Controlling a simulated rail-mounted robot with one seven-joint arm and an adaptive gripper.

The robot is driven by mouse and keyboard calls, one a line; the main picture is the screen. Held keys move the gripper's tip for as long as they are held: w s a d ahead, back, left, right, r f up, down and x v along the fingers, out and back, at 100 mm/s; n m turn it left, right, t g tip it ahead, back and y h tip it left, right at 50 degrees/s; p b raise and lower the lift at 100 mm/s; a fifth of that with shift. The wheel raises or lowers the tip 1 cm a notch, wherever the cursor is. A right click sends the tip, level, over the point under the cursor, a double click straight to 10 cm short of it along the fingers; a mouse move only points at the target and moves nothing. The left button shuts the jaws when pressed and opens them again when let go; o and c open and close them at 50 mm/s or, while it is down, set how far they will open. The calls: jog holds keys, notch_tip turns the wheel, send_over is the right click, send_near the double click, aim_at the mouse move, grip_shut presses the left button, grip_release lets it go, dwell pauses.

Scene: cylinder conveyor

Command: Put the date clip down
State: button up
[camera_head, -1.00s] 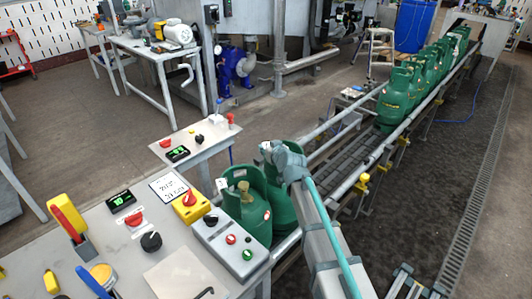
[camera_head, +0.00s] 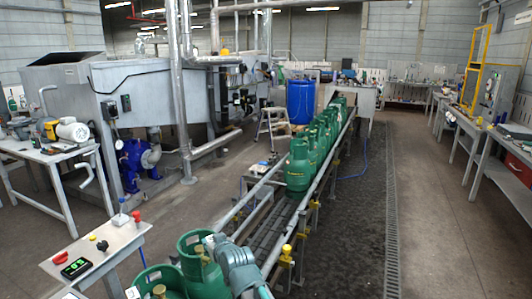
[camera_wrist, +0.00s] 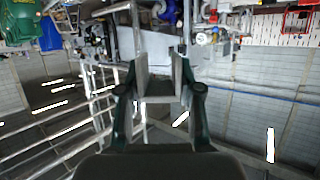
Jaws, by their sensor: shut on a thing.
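In the wrist view my gripper (camera_wrist: 161,72) shows its two grey finger pads with a narrow gap between them. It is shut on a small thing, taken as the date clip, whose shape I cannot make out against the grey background. In the head view the grey end of my arm (camera_head: 238,265) is at the bottom, in front of the near green gas cylinders (camera_head: 190,245). The fingers are not clear there. A white tag (camera_head: 132,292) shows at the bottom edge beside the nearest cylinder.
A conveyor (camera_head: 270,225) with several green cylinders (camera_head: 299,168) runs to the back. A small grey table (camera_head: 100,245) with a green display (camera_head: 76,267) and buttons stands at lower left. A blue barrel (camera_head: 300,102) stands behind. The floor right of the conveyor is clear.

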jog(key=w+d+r+m+t+h, duration=0.1)
jog(key=d+r+m+h, duration=0.15)
jog(key=d, duration=0.95)
jog(key=w+d+r+m+h, duration=0.15)
jog(key=d+r, duration=0.25)
jog(key=d, duration=0.7)
jog(key=w+d+r+m+t+h, duration=0.1)
jog(key=d+r+m+h, duration=0.15)
jog(key=d, duration=0.95)
notch_tip(320, 180, down, 16)
jog(key=s, duration=0.3)
jog(key=a+r+n+g+y, duration=0.1)
jog(key=a+r+n+y, duration=0.1)
jog(key=a, duration=1.3)
jog(key=s+a+r+n+g+y, duration=0.1)
jog(key=a+n+y, duration=0.3)
jog(key=a, duration=1)
jog(key=s+a+r+n+g+y, duration=0.1)
jog(key=a+r+n+y, duration=0.1)
jog(key=a, duration=1.3)
jog(key=shift+a+r+n+g+y, duration=0.3)
jog(key=shift+r+n+y, duration=0.1)
jog(key=shift+n+y, duration=0.05)
